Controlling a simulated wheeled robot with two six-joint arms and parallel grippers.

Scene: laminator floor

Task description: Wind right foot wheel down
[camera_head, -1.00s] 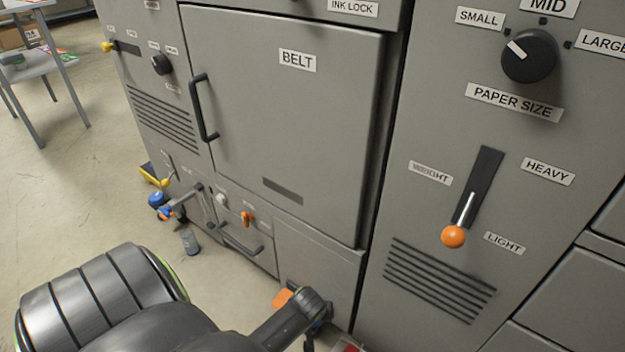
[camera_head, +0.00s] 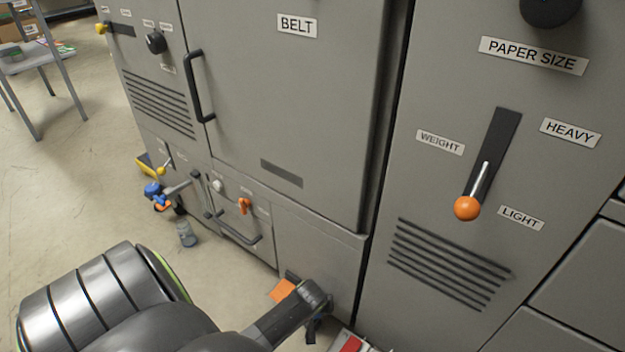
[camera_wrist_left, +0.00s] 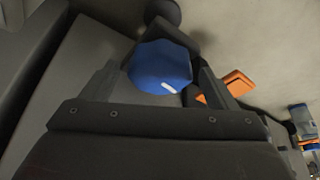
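A blue wheel knob (camera_wrist_left: 165,62) with a white mark shows in the left wrist view, in front of a dark rounded part. My left gripper (camera_wrist_left: 160,75) has its two fingers spread, one on each side of the knob, with the knob between them. I see a small gap on the left; contact on the right is unclear. In the head view my left arm reaches the machine's lower front, and its wrist hides that knob. Another blue knob (camera_head: 152,189) shows at the machine's far left foot. My right gripper is not in view.
An orange piece (camera_head: 281,290) lies beside my wrist; an orange piece also shows in the wrist view (camera_wrist_left: 231,87). A grey canister (camera_head: 187,235) stands on the floor. A red and white item (camera_head: 350,345) is at the bottom edge. The weight lever (camera_head: 467,207) sticks out. Floor at left is clear.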

